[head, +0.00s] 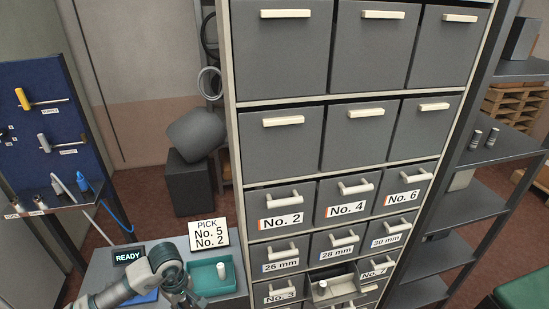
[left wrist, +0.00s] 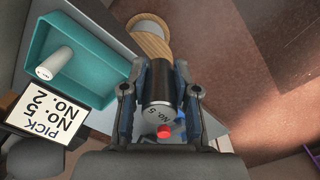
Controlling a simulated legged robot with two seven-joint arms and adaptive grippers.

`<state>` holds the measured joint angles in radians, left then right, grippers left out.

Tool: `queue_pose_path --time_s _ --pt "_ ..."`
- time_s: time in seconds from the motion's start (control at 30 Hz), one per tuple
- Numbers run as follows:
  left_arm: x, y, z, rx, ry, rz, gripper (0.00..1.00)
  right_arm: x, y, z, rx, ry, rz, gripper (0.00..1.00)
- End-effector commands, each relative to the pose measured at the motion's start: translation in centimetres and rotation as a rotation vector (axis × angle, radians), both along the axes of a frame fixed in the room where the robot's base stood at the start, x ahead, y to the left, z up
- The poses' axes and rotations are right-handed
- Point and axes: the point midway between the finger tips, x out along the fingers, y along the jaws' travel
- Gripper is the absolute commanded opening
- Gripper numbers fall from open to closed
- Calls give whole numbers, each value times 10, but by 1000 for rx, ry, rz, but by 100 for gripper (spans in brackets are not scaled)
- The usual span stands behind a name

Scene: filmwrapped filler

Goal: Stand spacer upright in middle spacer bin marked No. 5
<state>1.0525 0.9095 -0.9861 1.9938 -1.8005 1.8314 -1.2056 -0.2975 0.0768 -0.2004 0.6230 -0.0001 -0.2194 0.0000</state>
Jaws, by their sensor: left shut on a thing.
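My left gripper (left wrist: 160,78) is shut on a dark cylindrical spacer (left wrist: 157,88) with a grey end marked No. 5. A small red piece (left wrist: 164,131) shows at that end. In the head view my left gripper (head: 184,298) is low at the bottom edge, left of the teal tray (head: 244,287), and the held spacer cannot be made out. A pulled-out bin (head: 345,297) sits in the middle column between the No. 3 and No. 7 drawers; its own label is not readable. A small pale upright piece (head: 322,288) shows in it. My right gripper is not in view.
A white spacer (head: 221,272) stands in the teal tray. The sign (head: 209,233) reads PICK No. 5, No. 2, beside a READY display (head: 129,256). The tall drawer cabinet (head: 231,150) stands right of the bench. A shelf rack (head: 480,165) is farther right.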

Motion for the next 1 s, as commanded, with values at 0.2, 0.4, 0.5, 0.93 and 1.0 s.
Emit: queue_pose_path --time_s 0.2,0.4,0.5,0.93,1.0 --pt "9 -13 -6 -3 0 -207 0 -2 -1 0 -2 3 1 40" --pt "18 -29 -11 0 -1 -471 0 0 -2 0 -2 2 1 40" --pt "25 -39 -15 1 -2 -631 0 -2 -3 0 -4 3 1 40" --pt "38 -54 -23 13 -4 -980 0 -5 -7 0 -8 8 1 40" --pt "38 -54 -23 13 -5 -978 0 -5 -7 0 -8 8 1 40"
